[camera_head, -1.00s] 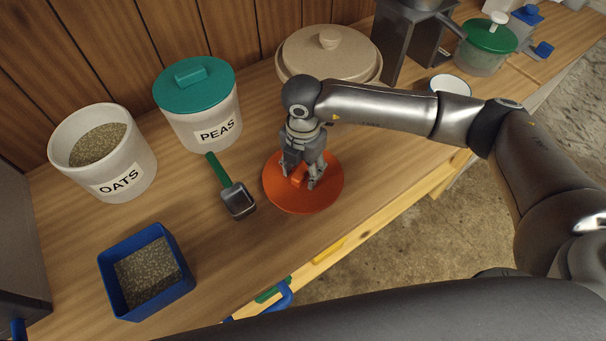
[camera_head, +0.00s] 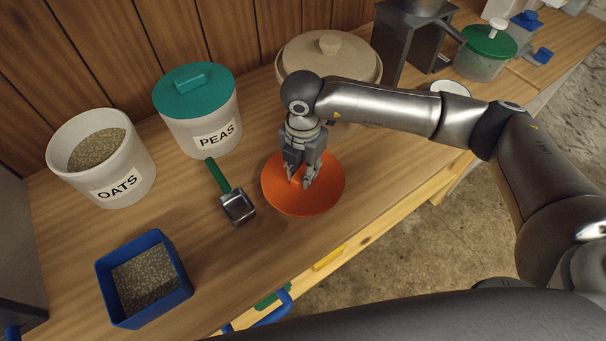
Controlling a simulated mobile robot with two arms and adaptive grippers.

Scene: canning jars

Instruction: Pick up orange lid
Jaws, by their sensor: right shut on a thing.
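The orange lid (camera_head: 325,190) is a round disc near the front edge of the wooden counter, in the middle of the head view. My right gripper (camera_head: 303,183) comes down over it from above and is shut on its raised handle, which is mostly hidden by the fingers. I cannot tell whether the lid is resting on the counter or slightly above it. The open white jar labelled OATS (camera_head: 133,185) stands at the left, filled with grey-brown grains. My left gripper is not in view.
A scoop with a green handle (camera_head: 237,205) lies just left of the lid. A blue square box (camera_head: 178,297) of grains is at front left. The PEAS jar (camera_head: 208,130) with a teal lid and a beige lidded pot (camera_head: 330,60) stand behind. A grey machine (camera_head: 400,40) is farther right.

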